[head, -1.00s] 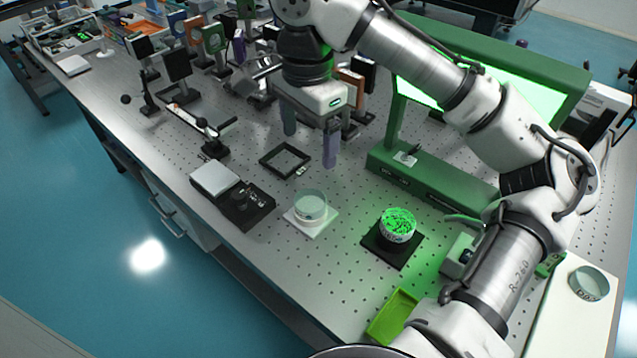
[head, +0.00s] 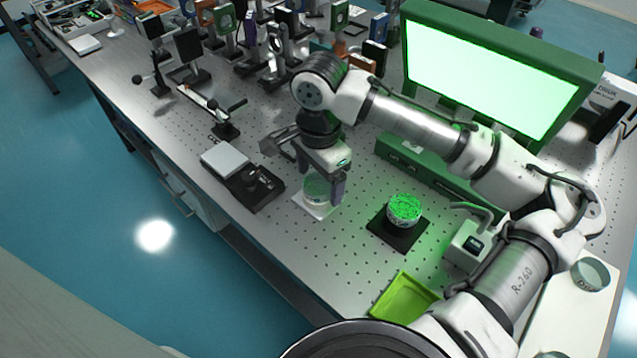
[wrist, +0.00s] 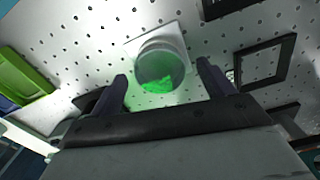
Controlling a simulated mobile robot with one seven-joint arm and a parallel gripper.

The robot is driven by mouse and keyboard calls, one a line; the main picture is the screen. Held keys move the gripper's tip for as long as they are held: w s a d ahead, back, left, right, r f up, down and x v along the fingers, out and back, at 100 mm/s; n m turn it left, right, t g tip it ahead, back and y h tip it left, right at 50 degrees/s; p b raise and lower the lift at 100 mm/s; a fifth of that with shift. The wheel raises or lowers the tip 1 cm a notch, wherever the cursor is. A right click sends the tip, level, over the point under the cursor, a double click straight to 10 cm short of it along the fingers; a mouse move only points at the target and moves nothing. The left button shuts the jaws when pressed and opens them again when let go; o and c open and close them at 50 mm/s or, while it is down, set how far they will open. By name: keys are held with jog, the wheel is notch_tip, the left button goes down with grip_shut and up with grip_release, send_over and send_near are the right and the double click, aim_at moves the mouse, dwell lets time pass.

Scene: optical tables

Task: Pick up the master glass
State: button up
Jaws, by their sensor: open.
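A clear round glass dish (head: 316,189) stands on a white square pad (head: 309,208) on the perforated table. No readable label shows that it is the master glass. My gripper (head: 321,184) is open above the pad, its fingers on either side of the dish in the head view and partly hiding it. In the wrist view the dish (wrist: 158,62) lies ahead, between the two dark fingers of my gripper (wrist: 162,75), with a gap to each; green shows through it. A second round dish (head: 404,210), with a bright green pattern, stands on a black pad (head: 392,232) to the right.
A black device with a light plate (head: 250,185) sits left of the dish. A lit green-framed screen (head: 490,75) stands behind. A green tray (head: 402,297) lies in front. Another glass dish (head: 590,274) is on the white surface at right. Optic mounts crowd the back left.

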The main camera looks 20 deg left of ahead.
jog(key=shift+f, duration=0.15)
jog(key=c, duration=1.2)
jog(key=shift+o, duration=0.2)
